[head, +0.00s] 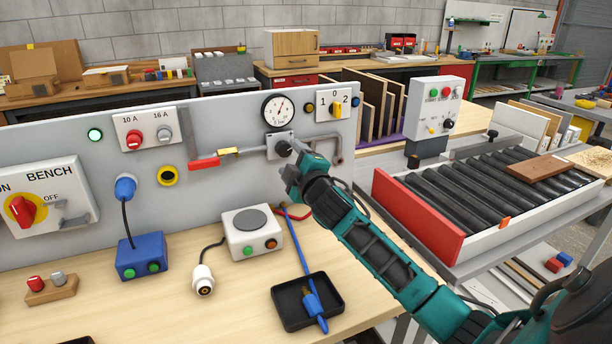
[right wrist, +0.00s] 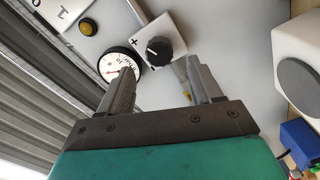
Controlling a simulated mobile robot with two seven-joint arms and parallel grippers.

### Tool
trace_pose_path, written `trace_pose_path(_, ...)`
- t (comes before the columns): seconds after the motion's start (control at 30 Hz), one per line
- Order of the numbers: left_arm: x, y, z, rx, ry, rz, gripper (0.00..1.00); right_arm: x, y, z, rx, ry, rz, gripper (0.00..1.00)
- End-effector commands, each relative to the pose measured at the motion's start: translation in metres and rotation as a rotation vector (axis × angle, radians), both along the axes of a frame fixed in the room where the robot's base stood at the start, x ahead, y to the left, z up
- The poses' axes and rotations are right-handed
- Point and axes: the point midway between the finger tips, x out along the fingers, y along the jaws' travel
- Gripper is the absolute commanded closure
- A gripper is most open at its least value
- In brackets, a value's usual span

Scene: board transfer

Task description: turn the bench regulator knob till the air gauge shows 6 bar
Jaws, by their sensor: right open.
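The black regulator knob (head: 283,148) sits on a pale square plate on the grey bench panel, under the round white air gauge (head: 278,110). The gauge has a red needle, but its scale is too small to read surely. In the right wrist view the knob (right wrist: 159,50) shows a white mark and a plus sign on its plate. The gauge (right wrist: 121,69) is partly covered by a finger there. My right gripper (head: 292,158) is just in front of the knob. In the wrist view its open fingers (right wrist: 161,66) point toward the knob, with nothing gripped. My left gripper is out of view.
A red-handled lever (head: 204,163) on a pipe lies left of the knob. A yellow selector switch (head: 336,109) is right of the gauge. A black tray (head: 307,301) with a blue tool and a white box (head: 251,233) are on the bench below.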

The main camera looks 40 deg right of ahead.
Motion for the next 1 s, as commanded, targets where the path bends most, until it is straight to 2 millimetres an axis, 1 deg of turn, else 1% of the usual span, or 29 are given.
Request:
trace_pose_path(0.03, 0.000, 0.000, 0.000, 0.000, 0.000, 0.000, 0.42, -0.010, 0.002, -0.001, -0.001, 0.002, 0.001, 0.36)
trace_pose_path(0.2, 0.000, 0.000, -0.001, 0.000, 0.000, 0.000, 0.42, -0.041, 0.010, -0.001, 0.000, 0.002, 0.001, 0.36)
trace_pose_path(0.3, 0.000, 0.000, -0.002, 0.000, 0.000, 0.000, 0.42, -0.057, 0.013, -0.001, 0.001, 0.002, 0.001, 0.36)
trace_pose_path(0.43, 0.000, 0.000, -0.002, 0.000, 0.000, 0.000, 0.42, -0.072, 0.017, -0.001, 0.001, 0.001, 0.000, 0.36)
trace_pose_path(0.6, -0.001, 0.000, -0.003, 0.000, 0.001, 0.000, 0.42, -0.081, 0.019, 0.000, 0.001, 0.000, -0.001, 0.36)
trace_pose_path(1.0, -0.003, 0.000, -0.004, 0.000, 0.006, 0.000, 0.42, -0.082, 0.019, 0.000, 0.001, 0.000, -0.001, 0.36)
